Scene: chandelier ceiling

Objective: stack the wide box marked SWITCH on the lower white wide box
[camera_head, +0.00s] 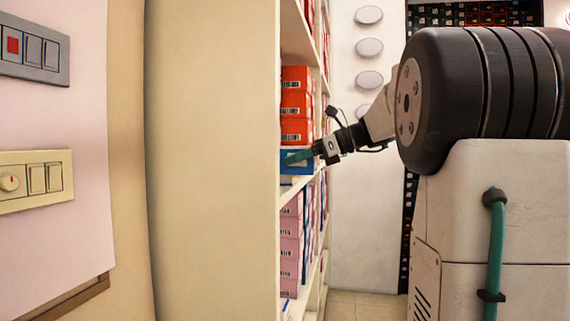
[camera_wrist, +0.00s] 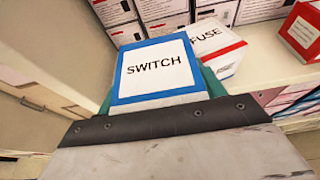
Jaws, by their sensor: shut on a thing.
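The wide box marked SWITCH (camera_wrist: 157,70) has a white top with a blue border. It sits between the green fingers of my gripper (camera_wrist: 160,92) in the wrist view, and the gripper is shut on it. In the head view the blue box (camera_head: 297,161) shows at the shelf, with a green finger of my gripper (camera_head: 300,157) along its side. Stacked white boxes (camera_wrist: 163,10) with dark print stand behind it in the wrist view. I cannot tell which of them is the lower white wide box. What lies under the SWITCH box is hidden.
A white box marked FUSE (camera_wrist: 218,50) with a red stripe lies right beside the SWITCH box. Orange-red boxes (camera_head: 297,104) are stacked on the shelf in the head view. Pink boxes (camera_head: 291,245) fill a lower shelf. A plain wall panel (camera_head: 215,160) stands left of the shelf.

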